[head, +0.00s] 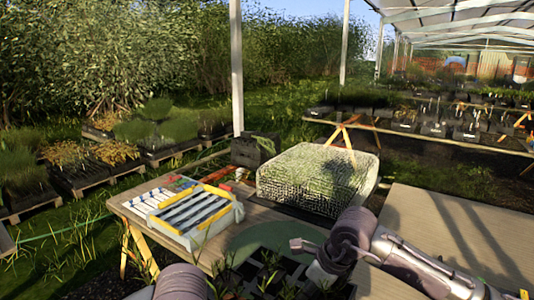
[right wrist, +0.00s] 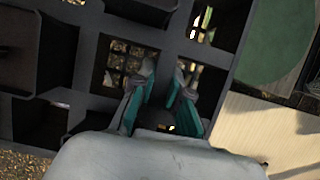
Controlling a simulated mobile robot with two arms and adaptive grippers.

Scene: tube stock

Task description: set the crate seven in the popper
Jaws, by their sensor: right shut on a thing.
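A black celled crate (head: 243,283) with green seedlings stands at the bottom of the head view. It fills much of the right wrist view (right wrist: 85,103), with square cells and slotted floors showing light gravel. Only a link of my left arm shows at the bottom edge. I cannot tell which thing is the popper.
A yellow-and-white tray with blue bars (head: 195,212) stands on the wooden table's left end. A pale mesh-patterned block (head: 318,178) and a dark pot (head: 252,150) stand behind. A green round mat (head: 262,238) lies beside the crate. The board at right (head: 455,232) is bare.

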